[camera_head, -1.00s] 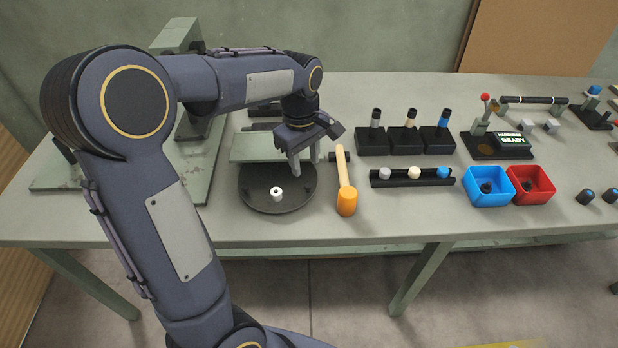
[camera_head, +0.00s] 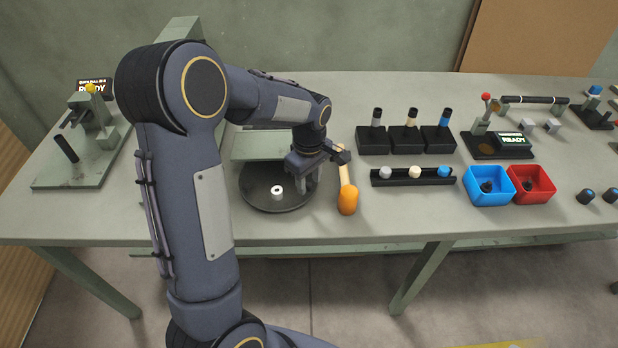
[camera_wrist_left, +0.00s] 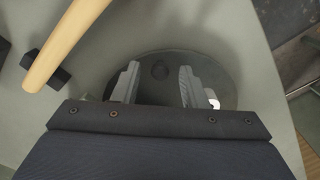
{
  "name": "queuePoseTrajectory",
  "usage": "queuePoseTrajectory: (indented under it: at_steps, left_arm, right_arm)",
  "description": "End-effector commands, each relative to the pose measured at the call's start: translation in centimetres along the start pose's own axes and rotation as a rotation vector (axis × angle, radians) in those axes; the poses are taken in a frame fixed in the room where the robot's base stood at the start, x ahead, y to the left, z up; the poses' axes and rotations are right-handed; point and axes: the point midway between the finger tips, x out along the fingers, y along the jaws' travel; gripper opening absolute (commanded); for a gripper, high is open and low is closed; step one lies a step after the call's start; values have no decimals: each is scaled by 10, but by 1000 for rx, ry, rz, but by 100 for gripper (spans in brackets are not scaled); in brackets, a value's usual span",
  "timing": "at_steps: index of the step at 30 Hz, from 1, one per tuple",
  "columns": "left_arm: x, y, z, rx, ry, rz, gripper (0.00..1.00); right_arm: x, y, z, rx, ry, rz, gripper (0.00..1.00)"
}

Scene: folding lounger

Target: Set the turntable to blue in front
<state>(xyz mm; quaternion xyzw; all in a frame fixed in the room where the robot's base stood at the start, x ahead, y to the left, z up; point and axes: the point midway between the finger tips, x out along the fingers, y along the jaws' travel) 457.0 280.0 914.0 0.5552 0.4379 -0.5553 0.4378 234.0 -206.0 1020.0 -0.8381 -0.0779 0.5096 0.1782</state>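The turntable (camera_head: 262,200) is a dark round disc on the near side of the table. A white ring-like piece (camera_head: 277,191) sits on it. No blue mark shows on the visible part of the disc. My left gripper (camera_head: 305,182) points down at the disc's right edge, partly covering it. In the left wrist view my open fingers (camera_wrist_left: 158,86) stand apart over the disc (camera_wrist_left: 225,75), with nothing gripped. The white piece (camera_wrist_left: 214,103) is partly hidden by one finger. My right gripper is not in view.
A mallet (camera_head: 347,198) with an orange head lies close right of my gripper; its handle shows in the wrist view (camera_wrist_left: 62,45). A black rack (camera_head: 412,182), a blue bin (camera_head: 489,200) and a red bin (camera_head: 545,198) stand farther right. A green press-like station (camera_head: 75,172) stands left.

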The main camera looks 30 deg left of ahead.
Motion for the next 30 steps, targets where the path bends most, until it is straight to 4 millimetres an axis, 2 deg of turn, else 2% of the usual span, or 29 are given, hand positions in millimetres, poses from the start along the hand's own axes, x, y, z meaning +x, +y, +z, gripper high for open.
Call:
queuePoseTrajectory:
  at_steps: [1,10,17,25,30]
  left_arm:
    - [0,0,0,0,0,0,39]
    - [0,0,0,0,0,0,0]
    - [-1,0,0,-4,0,0,0]
    - [-1,21,-9,-251,2,-1,0]
    - [-1,24,-10,-283,0,2,0]
  right_arm:
    - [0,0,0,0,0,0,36]
    - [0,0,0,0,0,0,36]
    - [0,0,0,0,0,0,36]
    - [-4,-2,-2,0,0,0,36]
    - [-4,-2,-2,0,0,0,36]
